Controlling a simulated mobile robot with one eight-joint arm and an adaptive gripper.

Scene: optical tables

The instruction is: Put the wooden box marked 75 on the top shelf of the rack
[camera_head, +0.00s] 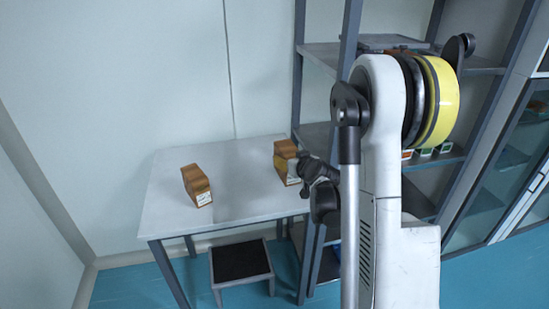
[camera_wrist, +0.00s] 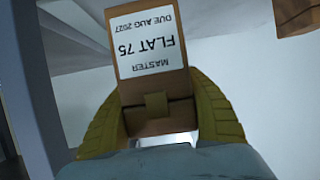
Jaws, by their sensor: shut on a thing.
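The wooden box marked 75 (camera_wrist: 150,85) is between the yellow fingers of my gripper (camera_wrist: 162,125) in the wrist view. Its white label reads "MASTER FLAT 75, DUE AUG 2027", upside down in this view. In the head view the same box (camera_head: 286,158) is at the right part of the white table, with my gripper (camera_head: 290,170) closed around it. I cannot tell whether it touches the tabletop. The rack (camera_head: 352,24) stands right of the table, its upper shelf (camera_head: 320,54) partly hidden by my arm.
A second wooden box (camera_head: 196,183) stands on the left of the white table (camera_head: 240,205); a wooden corner (camera_wrist: 297,14) shows in the wrist view. A dark-topped stool (camera_head: 240,262) is at the table's front. Rack posts stand close to my arm. Small items (camera_head: 424,153) sit on a lower shelf.

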